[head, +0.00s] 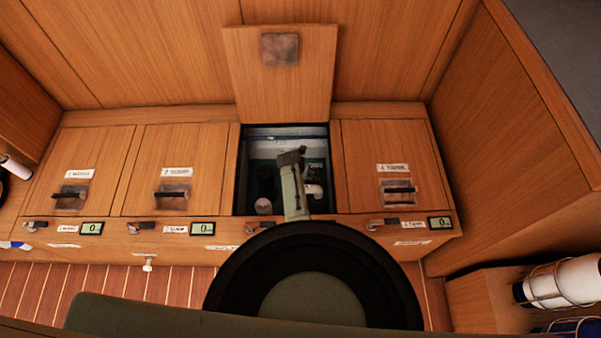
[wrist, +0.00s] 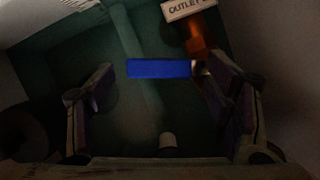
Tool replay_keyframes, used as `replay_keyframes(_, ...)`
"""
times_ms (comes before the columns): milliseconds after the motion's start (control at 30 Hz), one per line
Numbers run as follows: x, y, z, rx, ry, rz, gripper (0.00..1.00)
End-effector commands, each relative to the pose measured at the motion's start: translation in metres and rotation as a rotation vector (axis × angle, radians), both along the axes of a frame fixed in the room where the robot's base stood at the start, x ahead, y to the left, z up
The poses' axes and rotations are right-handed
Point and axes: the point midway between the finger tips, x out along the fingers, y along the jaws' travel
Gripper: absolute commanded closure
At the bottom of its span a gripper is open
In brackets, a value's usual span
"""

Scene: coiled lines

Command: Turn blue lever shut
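The blue lever (wrist: 160,69) shows in the wrist view as a flat blue bar lying across the picture, ahead of my gripper. Its right end meets an orange-brown fitting (wrist: 199,40) under a label that reads "OUTLET". My gripper (wrist: 160,110) is open, with one finger on each side and nothing between them close up. The right finger's tip is near the lever's right end; I cannot tell whether they touch. In the head view my arm reaches down into the open compartment (head: 238,180), and the lever is hidden there.
The compartment's wooden lid (head: 281,95) stands raised behind the opening. Closed hatches with handles lie to the left (head: 175,145) and right (head: 394,150). The compartment is dark inside, with close walls. A small pale cylinder (wrist: 168,140) shows low in the wrist view.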

Motion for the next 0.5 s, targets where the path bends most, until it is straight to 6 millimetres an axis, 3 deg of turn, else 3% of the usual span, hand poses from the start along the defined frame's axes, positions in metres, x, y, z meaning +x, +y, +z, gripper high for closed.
replay_keyframes(367,-0.001,0.001,0.003,0.001,-0.001,-0.001,0.26)
replay_keyframes(500,-0.004,0.002,0.013,0.002,-0.003,0.000,0.26)
